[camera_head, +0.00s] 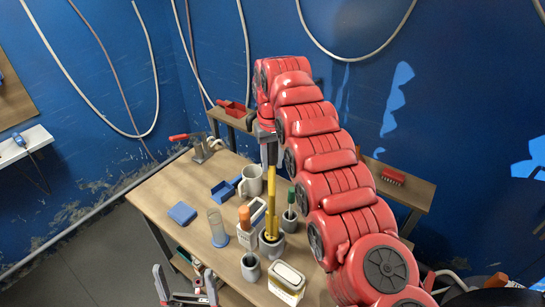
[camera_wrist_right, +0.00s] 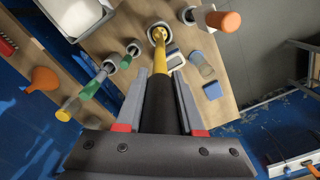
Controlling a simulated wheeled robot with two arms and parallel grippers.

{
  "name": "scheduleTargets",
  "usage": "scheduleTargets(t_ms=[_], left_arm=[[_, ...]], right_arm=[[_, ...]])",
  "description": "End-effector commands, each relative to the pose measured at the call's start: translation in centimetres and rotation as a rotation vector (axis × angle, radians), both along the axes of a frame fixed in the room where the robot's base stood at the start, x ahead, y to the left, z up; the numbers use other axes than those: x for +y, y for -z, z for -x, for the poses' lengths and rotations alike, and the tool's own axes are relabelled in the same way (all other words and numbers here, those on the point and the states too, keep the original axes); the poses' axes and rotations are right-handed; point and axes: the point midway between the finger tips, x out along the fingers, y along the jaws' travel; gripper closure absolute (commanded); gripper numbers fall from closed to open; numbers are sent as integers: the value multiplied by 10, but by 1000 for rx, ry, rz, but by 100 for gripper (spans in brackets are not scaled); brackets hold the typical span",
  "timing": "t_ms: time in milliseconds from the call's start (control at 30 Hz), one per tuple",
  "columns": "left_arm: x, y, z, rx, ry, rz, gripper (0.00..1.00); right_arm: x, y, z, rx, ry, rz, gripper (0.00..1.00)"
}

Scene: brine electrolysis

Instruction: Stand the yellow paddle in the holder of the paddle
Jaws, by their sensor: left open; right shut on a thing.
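The yellow paddle (camera_head: 272,200) hangs about upright under my right gripper (camera_head: 268,140). That gripper is shut on its dark upper handle (camera_wrist_right: 158,100). The paddle's lower end shows within the rim of a grey cup-like holder (camera_head: 272,247) on the wooden table. The holder also shows in the right wrist view (camera_wrist_right: 151,40), with the yellow end at its opening. I cannot tell whether the paddle touches the bottom. My left gripper (camera_head: 186,284) is open and empty, low at the table's front edge.
A mug (camera_head: 251,182) and blue scoop (camera_head: 223,189) stand behind.

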Motion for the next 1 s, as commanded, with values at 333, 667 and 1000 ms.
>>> scheduleTargets(t_ms=[333,667,1000], left_arm=[[0,17,0,0,0,0,0],[0,30,0,0,0,0,0],[0,43,0,0,0,0,0]], right_arm=[[-1,25,-2,-2,1,-1,100],[-2,46,-4,-3,1,-1,100],[-3,68,-5,-4,2,-1,100]])
